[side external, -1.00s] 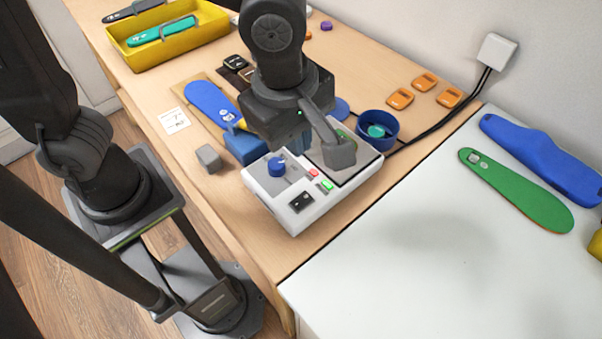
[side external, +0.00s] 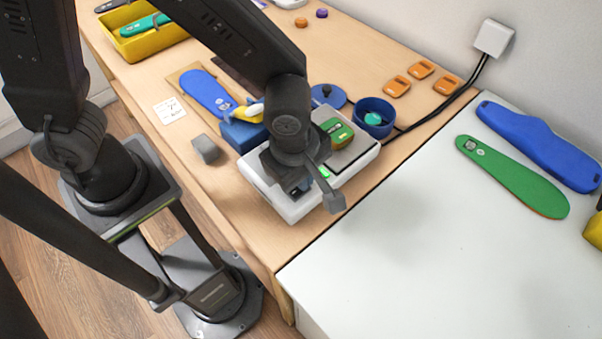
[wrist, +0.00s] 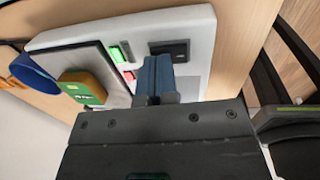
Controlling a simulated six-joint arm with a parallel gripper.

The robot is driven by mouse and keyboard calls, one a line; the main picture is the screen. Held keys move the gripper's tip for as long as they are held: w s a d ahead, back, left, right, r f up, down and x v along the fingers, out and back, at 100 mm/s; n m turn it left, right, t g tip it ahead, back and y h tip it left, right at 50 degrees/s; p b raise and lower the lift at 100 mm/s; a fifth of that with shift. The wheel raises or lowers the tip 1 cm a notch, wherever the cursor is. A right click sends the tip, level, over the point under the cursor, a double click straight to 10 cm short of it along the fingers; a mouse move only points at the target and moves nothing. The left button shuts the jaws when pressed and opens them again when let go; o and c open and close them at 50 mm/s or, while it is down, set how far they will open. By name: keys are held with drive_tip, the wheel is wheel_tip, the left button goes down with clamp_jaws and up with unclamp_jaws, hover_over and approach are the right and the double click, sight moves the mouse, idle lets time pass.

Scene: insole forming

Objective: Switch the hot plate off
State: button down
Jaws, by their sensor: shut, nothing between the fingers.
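The hot plate (side external: 352,170) is a white box with a dark heating surface; it also shows in the wrist view (wrist: 195,25). A black rocker switch (wrist: 170,50) sits on its panel, beside a lit green indicator (wrist: 116,53) and a red one (wrist: 128,75). A green and orange block (side external: 337,131) rests on the heating surface. My gripper (wrist: 158,66) is shut and empty, its fingertips low over the panel and close to the switch. Whether they touch it, I cannot tell. In the side view my wrist covers much of the panel, and the blue knob is hidden.
A blue cup (side external: 375,117) stands behind the hot plate, near a black cable.

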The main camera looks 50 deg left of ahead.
drive_tip(key=shift+f, duration=0.25)
drive_tip(key=shift+f, duration=0.35)
drive_tip(key=shift+s, duration=0.15)
drive_tip(key=shift+s+r, duration=0.1)
drive_tip(key=shift+s, duration=0.55)
wheel_tip(320, 180, up, 14)
drive_tip(key=s, duration=0.1)
drive_tip(key=shift+s, duration=0.25)
drive_tip(key=shift+r, duration=0.1)
